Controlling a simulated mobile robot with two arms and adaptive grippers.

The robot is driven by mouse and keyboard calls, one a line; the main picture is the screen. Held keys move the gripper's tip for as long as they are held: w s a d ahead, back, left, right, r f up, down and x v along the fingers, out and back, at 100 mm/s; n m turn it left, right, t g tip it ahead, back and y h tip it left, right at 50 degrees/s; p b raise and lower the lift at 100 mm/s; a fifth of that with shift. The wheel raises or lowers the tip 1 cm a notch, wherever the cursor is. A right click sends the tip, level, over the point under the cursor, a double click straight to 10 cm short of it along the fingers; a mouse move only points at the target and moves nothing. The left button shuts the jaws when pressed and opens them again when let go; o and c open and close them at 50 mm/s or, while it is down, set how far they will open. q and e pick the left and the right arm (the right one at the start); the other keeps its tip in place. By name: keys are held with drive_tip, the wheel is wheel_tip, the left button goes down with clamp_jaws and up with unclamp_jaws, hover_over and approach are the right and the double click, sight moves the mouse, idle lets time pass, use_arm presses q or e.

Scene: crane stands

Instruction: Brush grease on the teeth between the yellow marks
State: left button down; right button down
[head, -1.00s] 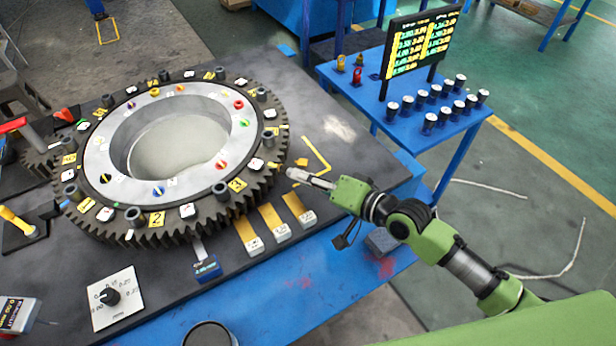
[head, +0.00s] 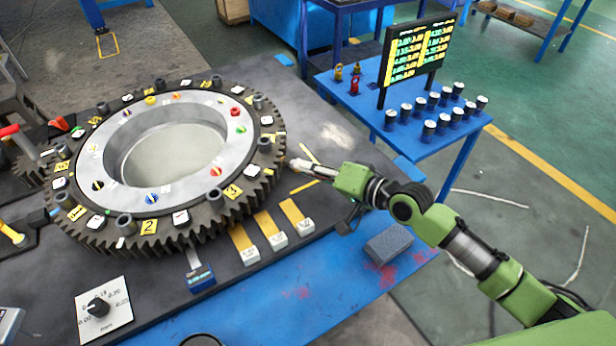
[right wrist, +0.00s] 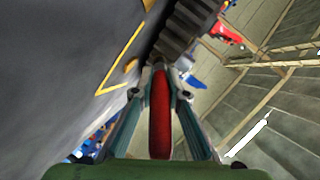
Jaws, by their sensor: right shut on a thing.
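The large dark gear ring (head: 165,235) lies flat on the table, with teeth around its outer rim and a pale inner ring. Yellow numbered tags, such as one at the front (head: 148,226) and one at the right (head: 232,191), sit on its top; I cannot tell which marks bound the teeth. My right gripper (head: 335,173) is shut on a slim tool, whose pale tip (head: 298,163) is close beside the gear's right rim. Contact is unclear. The right wrist view shows its red handle (right wrist: 160,115) between the fingers and dark teeth (right wrist: 185,32) beyond. My left gripper is out of view.
A yellow corner outline (head: 318,160) is on the table near the tool. White blocks on yellow strips (head: 265,226) and a dial plate (head: 104,310) lie in front. A blue side table (head: 390,145) holds a screen (head: 418,50) and several dark cylinders.

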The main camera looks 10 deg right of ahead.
drive_tip(key=shift+w+d+r+b, duration=0.1)
drive_tip(key=shift+w+d+b, duration=0.15)
drive_tip(key=shift+w+b, duration=0.45)
drive_tip(key=shift+w+d+r, duration=0.15)
drive_tip(key=shift+w, duration=0.4)
